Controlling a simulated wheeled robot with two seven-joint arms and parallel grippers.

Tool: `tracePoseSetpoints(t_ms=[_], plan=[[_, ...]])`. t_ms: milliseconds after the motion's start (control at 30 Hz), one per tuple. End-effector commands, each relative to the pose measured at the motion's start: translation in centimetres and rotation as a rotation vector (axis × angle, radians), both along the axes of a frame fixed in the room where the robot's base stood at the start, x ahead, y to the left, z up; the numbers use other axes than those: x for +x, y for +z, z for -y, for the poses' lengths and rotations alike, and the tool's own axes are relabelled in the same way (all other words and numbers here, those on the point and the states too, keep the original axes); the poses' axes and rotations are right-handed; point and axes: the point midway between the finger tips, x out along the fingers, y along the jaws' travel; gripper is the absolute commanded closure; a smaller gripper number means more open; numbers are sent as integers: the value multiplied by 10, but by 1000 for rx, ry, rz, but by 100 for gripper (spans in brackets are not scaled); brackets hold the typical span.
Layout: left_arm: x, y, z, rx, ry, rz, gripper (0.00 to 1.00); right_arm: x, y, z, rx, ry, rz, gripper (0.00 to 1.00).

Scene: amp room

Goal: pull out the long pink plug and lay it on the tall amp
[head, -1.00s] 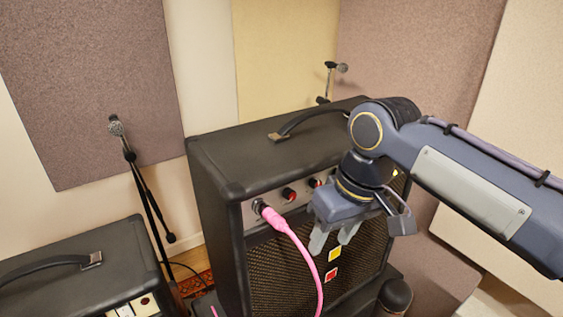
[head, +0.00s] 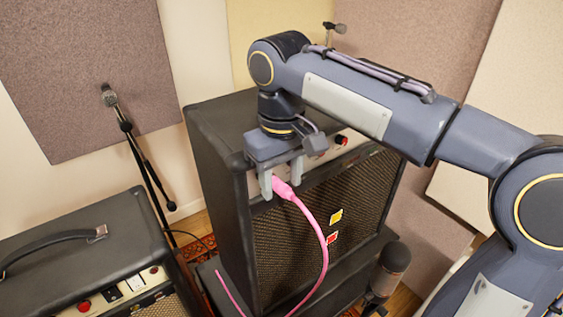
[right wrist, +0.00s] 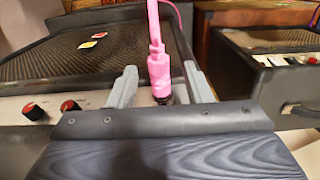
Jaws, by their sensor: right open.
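The long pink plug (head: 283,189) sits in the front panel of the tall amp (head: 222,125), with its pink cable curving down in front of the grille. My right gripper (head: 281,184) is at the plug with its fingers pointing down. In the right wrist view the plug (right wrist: 159,72) stands between the two open fingers (right wrist: 160,88), with a gap on each side. Its dark base meets the panel close to the gripper. In the head view my gripper hides the jack and part of the panel. My left gripper is not in view.
A lower amp (head: 75,250) with a handle stands at the left. A microphone on a stand (head: 110,97) is behind it. Another microphone (head: 392,262) stands at the right front of the tall amp. Padded panels line the walls.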

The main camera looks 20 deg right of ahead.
Motion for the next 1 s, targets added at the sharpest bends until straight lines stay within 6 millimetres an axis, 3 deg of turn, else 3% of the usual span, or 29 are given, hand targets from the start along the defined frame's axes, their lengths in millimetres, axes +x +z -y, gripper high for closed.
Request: tracePoseSetpoints(t_ms=[367,700,733,767,900,1000], plan=[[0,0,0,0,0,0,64,0,-7,0,1,-1,1,55],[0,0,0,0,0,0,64,0,-7,0,0,-1,1,98],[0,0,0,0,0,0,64,0,-7,0,0,-1,1,100],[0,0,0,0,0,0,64,0,-7,0,0,-1,1,83],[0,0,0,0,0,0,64,0,-7,0,1,-1,1,100],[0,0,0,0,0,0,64,0,-7,0,0,-1,1,100]])
